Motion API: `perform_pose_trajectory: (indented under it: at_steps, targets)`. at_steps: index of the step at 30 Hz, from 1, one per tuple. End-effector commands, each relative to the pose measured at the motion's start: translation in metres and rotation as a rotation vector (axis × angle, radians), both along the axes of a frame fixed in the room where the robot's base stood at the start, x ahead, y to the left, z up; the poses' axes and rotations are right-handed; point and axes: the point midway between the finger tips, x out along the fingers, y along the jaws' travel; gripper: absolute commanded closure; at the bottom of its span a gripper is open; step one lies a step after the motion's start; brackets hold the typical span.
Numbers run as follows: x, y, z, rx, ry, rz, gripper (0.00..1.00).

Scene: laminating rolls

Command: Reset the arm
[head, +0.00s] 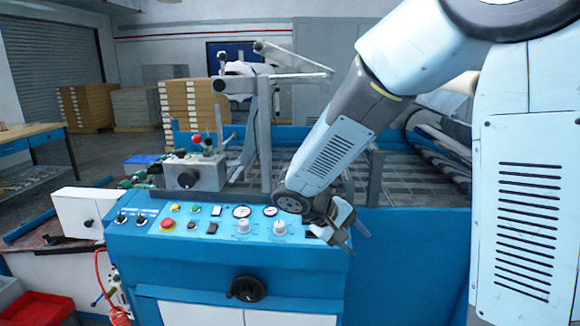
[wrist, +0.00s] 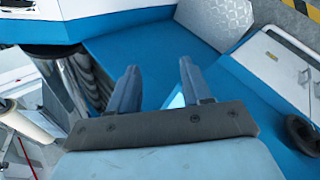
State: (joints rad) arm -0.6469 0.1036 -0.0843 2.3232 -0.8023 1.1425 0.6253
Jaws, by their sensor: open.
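My gripper (head: 350,238) hangs at the end of my arm, in front of the right end of the blue control panel (head: 190,236) in the head view. Its fingers point down and to the right. In the wrist view my gripper (wrist: 158,80) shows two blue-grey fingers spread apart with nothing between them. Blue machine surfaces lie beyond the fingertips. No held object shows in either view.
The laminating machine's grey bed (head: 415,178) lies behind my gripper. A red emergency button (head: 167,225), dials and a black handwheel (head: 247,289) are on the machine's front. A red bin (head: 38,309) sits at lower left. Stacked sheets (head: 192,103) stand behind.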

Motion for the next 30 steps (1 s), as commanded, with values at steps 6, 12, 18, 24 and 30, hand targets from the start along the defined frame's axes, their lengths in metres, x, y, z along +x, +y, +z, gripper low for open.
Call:
perform_pose_trajectory:
  at_steps: [6,12,18,24,30]
  targets:
    - [-0.028,-0.034,0.03,0.18,-0.005,-0.1,0.51]
    - [-0.054,-0.057,0.054,0.34,-0.039,-0.167,0.51]
    - [-0.082,-0.072,0.076,0.493,-0.098,-0.211,0.51]
    - [-0.109,-0.082,0.099,0.635,-0.186,-0.235,0.51]
    - [-0.134,-0.087,0.119,0.757,-0.299,-0.241,0.51]
